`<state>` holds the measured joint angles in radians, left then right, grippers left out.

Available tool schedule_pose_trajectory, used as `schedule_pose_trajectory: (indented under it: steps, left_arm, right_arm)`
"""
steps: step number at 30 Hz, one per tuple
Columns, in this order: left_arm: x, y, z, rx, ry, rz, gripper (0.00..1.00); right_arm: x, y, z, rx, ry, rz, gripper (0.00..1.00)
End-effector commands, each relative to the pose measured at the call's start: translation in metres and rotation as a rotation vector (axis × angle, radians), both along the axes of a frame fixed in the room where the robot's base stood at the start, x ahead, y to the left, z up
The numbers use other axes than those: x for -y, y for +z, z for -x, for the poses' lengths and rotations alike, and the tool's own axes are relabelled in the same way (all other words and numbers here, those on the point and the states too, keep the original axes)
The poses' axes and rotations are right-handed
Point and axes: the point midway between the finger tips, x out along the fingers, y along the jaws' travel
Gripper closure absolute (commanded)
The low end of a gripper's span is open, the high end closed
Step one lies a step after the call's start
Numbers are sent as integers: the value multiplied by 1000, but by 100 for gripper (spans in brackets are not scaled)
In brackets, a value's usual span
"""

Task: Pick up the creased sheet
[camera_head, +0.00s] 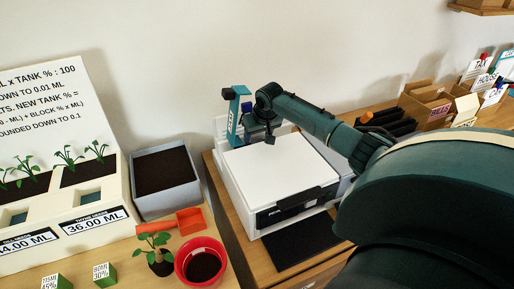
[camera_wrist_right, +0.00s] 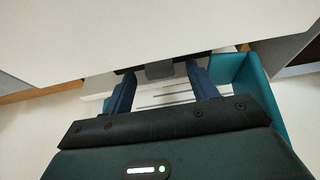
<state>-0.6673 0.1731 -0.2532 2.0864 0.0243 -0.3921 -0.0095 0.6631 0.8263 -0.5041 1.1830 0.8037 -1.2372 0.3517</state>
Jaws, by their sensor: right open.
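No creased sheet can be made out for sure in either view. A white printer (camera_head: 275,165) with a flat lid and a dark front panel stands on the wooden desk. My right gripper (camera_head: 270,139) is over the printer's back edge, and its fingers are small and dark there. In the right wrist view its two dark blue fingers (camera_wrist_right: 160,78) are apart, with pale slotted parts and a grey block (camera_wrist_right: 159,71) showing between or beyond them. I see nothing clearly held. The broad white surface above them hides part of the view. My left gripper is not in view.
A teal upright piece (camera_head: 235,114) is close beside the right gripper. Left of the printer are a grey soil box (camera_head: 165,181), a red pot (camera_head: 201,262) and an orange scoop (camera_head: 188,221). Black file slots (camera_head: 388,122) and card boxes (camera_head: 427,100) stand at right.

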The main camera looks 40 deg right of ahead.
Motion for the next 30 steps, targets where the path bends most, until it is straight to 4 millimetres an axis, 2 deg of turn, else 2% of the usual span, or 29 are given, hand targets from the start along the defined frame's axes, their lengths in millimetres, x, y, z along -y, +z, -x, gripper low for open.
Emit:
schedule_pose_trajectory:
  steps: [2,22,30]
  left_arm:
    - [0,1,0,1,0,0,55]
    - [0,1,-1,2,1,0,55]
    - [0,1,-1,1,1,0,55]
  right_arm:
    - [0,0,0,0,0,0,44]
    - [0,0,1,-1,0,1,99]
    - [0,1,0,-1,0,1,100]
